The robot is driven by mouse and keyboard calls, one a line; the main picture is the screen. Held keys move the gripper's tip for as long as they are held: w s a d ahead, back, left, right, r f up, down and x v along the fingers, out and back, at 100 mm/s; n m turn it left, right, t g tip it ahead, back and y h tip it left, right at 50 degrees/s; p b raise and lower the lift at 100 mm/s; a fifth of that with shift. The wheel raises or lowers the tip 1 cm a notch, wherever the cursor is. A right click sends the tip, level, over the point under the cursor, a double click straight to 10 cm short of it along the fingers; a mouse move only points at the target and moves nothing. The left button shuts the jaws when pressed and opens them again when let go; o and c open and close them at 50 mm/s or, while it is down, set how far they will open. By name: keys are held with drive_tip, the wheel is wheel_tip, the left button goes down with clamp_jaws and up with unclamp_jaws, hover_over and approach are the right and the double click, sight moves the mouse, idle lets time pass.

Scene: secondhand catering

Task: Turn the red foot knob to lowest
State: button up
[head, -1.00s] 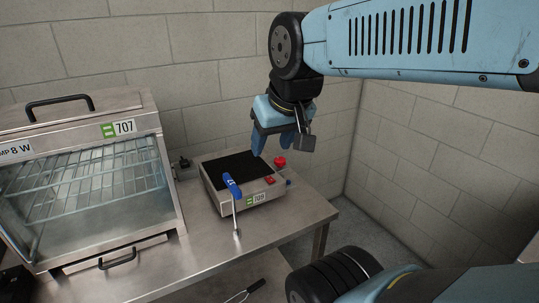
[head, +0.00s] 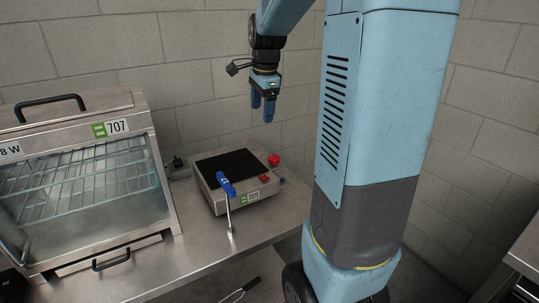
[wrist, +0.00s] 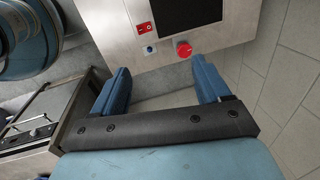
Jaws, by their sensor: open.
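The red knob (head: 274,160) sits at the right side of a steel box with a black top (head: 228,163), labelled 709, on the bench. In the wrist view the red knob (wrist: 184,49) shows beside the box's edge, ahead of my fingers and between their lines. My gripper (head: 263,108) is open and empty, pointing down above the box's back edge. In the wrist view my gripper's fingers (wrist: 160,67) are spread wide apart and do not touch the knob. How the knob is turned cannot be read.
A glass-fronted cabinet (head: 85,185) stands to the left. A block wall is close behind.

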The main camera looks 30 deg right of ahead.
sight(275, 157)
drive_tip(key=w+d+f+m+g, duration=0.2)
drive_tip(key=w+d+f+m, duration=0.8)
drive_tip(key=f, duration=1.4)
drive_tip(key=shift+w+d+f, duration=0.1)
drive_tip(key=shift+w+f, duration=0.15)
drive_tip(key=shift+f, duration=0.15)
drive_tip(key=shift+d, duration=0.1)
drive_tip(key=c, duration=1)
